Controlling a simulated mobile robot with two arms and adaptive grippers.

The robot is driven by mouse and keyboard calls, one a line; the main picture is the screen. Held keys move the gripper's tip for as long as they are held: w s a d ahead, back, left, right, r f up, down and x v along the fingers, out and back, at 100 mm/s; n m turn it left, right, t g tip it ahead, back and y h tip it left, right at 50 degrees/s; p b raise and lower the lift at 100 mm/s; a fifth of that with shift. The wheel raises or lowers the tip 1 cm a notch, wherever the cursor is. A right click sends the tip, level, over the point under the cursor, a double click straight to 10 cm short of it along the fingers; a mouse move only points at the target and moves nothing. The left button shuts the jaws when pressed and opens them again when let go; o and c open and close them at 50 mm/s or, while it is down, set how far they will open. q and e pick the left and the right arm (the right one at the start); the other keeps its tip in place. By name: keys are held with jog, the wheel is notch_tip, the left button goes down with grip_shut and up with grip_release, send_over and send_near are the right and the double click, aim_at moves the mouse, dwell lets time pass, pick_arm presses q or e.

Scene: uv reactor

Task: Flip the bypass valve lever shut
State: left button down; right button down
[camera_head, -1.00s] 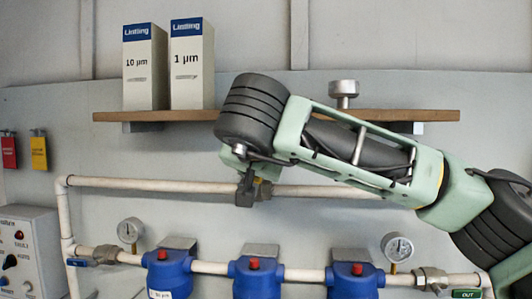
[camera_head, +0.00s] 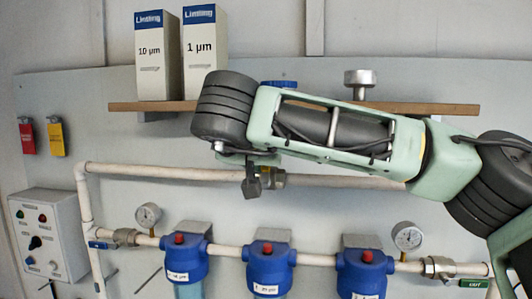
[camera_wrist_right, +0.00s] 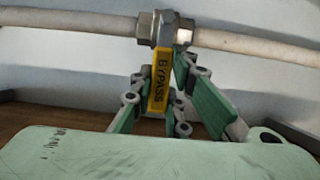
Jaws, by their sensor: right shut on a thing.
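The bypass valve (camera_wrist_right: 165,27) sits on a white pipe, and its yellow lever (camera_wrist_right: 161,85) marked BYPASS points down across the pipe line in the right wrist view. My right gripper (camera_wrist_right: 165,105) has its green-padded fingers on either side of the lever and is shut on it. In the head view the right gripper (camera_head: 251,182) is just below the upper pipe, close to the valve body (camera_head: 272,179). The lever is mostly hidden there by the gripper and wrist. My left gripper is not in view.
A wooden shelf (camera_head: 440,108) with two filter boxes (camera_head: 157,60) runs above the pipe, behind my right arm. Blue filter housings (camera_head: 268,268) and gauges (camera_head: 408,237) are below. A control box (camera_head: 47,237) and red and yellow tags (camera_head: 56,137) are at the left.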

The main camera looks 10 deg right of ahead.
jog(key=shift+f, duration=0.15)
jog(key=c, duration=1.7)
grip_release()
jog(key=shift+r, duration=0.2)
jog(key=v, duration=1.2)
jog(key=shift+a+f, duration=0.1)
